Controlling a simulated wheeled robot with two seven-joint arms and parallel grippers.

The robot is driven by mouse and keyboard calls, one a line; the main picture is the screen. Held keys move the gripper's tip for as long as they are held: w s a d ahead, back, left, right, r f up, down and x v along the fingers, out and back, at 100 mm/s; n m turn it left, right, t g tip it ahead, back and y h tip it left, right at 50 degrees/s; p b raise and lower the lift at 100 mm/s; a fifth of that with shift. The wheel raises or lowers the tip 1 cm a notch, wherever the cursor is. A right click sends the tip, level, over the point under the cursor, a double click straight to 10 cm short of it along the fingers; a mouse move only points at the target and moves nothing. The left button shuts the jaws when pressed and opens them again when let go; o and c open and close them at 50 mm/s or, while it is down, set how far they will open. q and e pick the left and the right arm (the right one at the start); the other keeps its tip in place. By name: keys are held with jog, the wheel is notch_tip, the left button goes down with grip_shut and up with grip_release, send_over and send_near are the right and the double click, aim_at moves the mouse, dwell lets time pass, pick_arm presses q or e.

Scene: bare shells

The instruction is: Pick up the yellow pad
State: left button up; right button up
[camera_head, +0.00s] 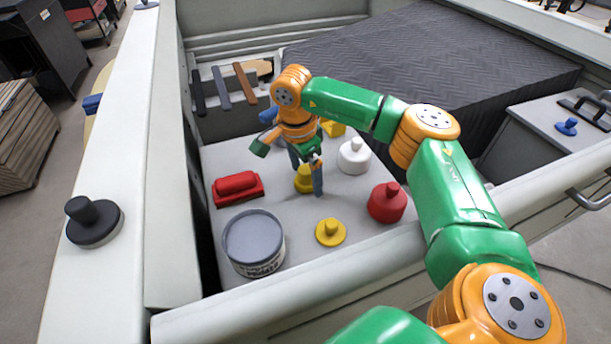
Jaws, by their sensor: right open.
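The yellow pad (330,233), a flat round disc with a knob on top, lies on the light grey surface near its front edge, between a grey tin and a red bottle-like piece. My right gripper (306,176) is open and points down, behind and a little left of the pad, apart from it. Its fingers stand in front of and beside a yellow bottle-like piece (302,182), which is partly hidden; I cannot tell if they touch. My left gripper is not in view.
The grey tin (254,243), red block (238,188), red piece (387,204) and white piece (354,157) stand around the surface. A black pad (94,222) sits on the left ledge, a blue pad (567,127) at right. Raised walls border the surface.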

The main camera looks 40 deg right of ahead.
jog(key=c, duration=1.4)
jog(key=shift+c, duration=0.2)
